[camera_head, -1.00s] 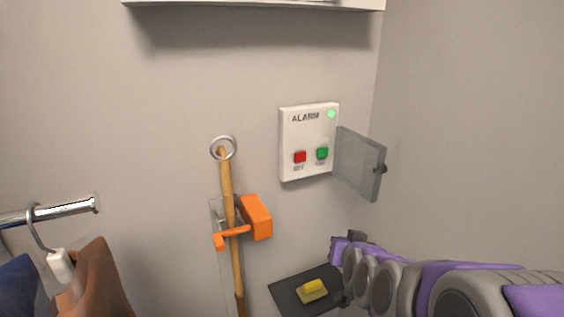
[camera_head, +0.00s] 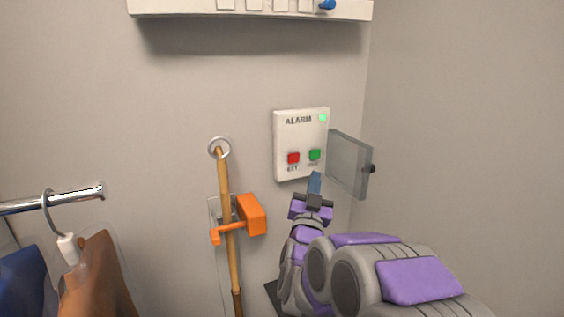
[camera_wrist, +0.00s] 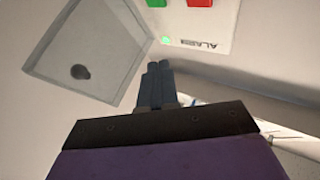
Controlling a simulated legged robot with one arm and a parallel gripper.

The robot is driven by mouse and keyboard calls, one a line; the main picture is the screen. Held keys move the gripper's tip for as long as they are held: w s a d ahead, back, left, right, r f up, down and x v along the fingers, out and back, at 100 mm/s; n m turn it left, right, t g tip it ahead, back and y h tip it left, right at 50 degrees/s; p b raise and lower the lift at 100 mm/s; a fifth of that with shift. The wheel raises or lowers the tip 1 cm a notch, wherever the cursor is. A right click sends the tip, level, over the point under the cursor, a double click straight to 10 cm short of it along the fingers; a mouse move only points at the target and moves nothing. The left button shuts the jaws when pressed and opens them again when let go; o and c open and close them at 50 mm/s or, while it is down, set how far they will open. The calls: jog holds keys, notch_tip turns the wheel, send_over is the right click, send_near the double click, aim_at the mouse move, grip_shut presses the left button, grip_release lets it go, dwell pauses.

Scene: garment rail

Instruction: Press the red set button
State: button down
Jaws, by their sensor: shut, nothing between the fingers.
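The white alarm box (camera_head: 284,138) is on the back wall, with its clear cover (camera_head: 349,163) swung open to the right. The red button (camera_head: 293,158) sits low on the left of its face, the green button (camera_head: 314,155) to its right. A green light (camera_head: 323,118) is lit at the top right. My gripper (camera_head: 315,176) is shut and empty, just below the box's lower edge and under the green button, apart from the red one. In the wrist view, my shut fingers (camera_wrist: 160,70) point towards the box, where the red button (camera_wrist: 199,3) is cut by the top edge.
A wooden pole (camera_head: 229,215) hangs in an orange holder (camera_head: 250,214) left of the box. A white shelf (camera_head: 250,12) is above. A rail (camera_head: 60,198) with hung garments (camera_head: 92,278) is at the lower left. The open cover stands right of my gripper.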

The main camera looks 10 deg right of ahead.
jog(key=shift+s+r, duration=0.15)
jog(key=shift+r, duration=0.05)
jog(key=shift+a, duration=0.1)
jog(key=p, duration=0.2)
send_near(294, 158)
jog(key=shift+w+d+r, duration=1.7)
jog(key=shift+w+r, duration=0.1)
jog(key=shift+w, duration=0.2)
jog(key=shift+w+r, duration=0.1)
jog(key=shift+w, duration=0.1)
dwell(0.5)
jog(key=shift+w, duration=0.15)
